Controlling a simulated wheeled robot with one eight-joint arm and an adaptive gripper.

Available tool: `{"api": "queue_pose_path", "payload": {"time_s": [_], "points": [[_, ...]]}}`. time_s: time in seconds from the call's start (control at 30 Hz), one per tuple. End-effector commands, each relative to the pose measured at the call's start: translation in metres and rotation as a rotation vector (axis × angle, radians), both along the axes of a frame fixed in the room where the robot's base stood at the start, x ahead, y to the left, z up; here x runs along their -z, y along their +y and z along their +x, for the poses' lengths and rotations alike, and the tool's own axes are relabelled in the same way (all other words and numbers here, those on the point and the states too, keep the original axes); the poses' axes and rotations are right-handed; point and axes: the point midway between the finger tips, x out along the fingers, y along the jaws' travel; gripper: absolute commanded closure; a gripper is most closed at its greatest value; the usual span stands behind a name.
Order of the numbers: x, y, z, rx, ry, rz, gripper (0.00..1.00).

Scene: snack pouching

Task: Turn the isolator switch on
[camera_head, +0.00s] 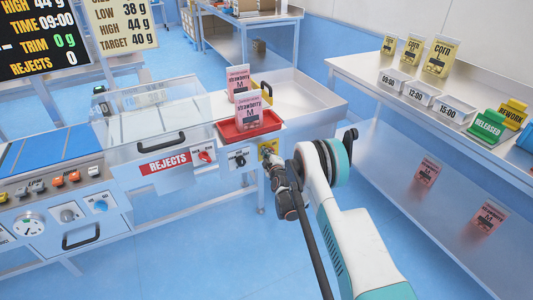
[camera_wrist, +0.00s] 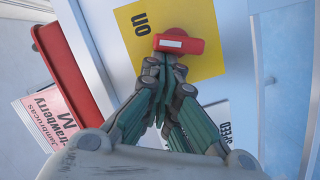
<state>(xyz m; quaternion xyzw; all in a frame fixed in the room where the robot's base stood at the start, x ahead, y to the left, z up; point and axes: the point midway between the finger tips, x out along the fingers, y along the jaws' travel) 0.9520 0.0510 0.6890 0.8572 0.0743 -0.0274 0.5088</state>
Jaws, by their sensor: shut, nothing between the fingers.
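The isolator switch shows in the wrist view as a red handle (camera_wrist: 192,46) on a yellow plate (camera_wrist: 206,68). The handle lies across the picture, with its white mark on the left half. The word ON stands on the plate just up and left of that end; no OFF word shows. My gripper (camera_wrist: 168,64) is shut and empty, with its fingertips just below the handle; I cannot tell if they touch. In the head view, my gripper (camera_head: 268,157) is in front of the yellow plate (camera_head: 268,145) and hides the handle.
A red tray (camera_head: 226,138) with strawberry pouches (camera_head: 250,114) sits above the panel. The speed plate (camera_wrist: 216,111) is below the switch in the wrist view. A shelf bench stands right.

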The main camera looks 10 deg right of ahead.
Motion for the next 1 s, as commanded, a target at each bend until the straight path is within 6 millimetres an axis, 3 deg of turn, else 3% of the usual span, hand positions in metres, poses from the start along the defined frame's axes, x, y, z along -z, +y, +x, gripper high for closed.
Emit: {"api": "queue_pose_path", "payload": {"time_s": [0.27,0.73,1.0], "points": [[-0.004,-0.006,0.002,0.002,0.090,0.283,1.00],[-0.008,-0.007,0.002,0.003,0.089,0.282,1.00],[-0.037,0.011,0.005,-0.001,0.090,0.283,1.00]]}}
